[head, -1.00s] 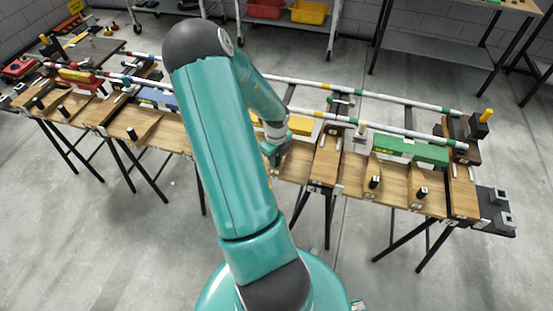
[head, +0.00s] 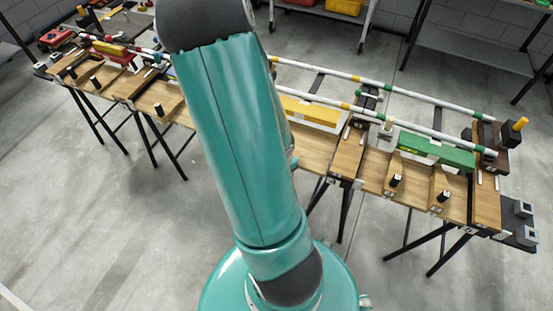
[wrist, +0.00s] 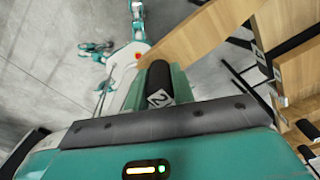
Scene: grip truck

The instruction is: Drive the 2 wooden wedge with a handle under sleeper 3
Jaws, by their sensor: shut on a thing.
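My gripper (wrist: 158,78) is shut on the black handle (wrist: 159,90) of a wooden wedge (wrist: 200,35); the handle's end carries a white label reading 2. The wedge is a long pale wooden piece reaching away up and right in the wrist view. In the head view my arm hides the gripper and the wedge. The track lies along the wooden benches, with a yellow block (head: 308,110) and a green block (head: 436,151) under its rails. I cannot tell which sleeper is number 3.
Other black-handled wedges stand on the bench top at right (head: 395,182) and left (head: 158,108). Striped rails (head: 420,133) run above the benches. Trestle legs (head: 345,215) stand below. The grey floor (head: 110,220) in front is open.

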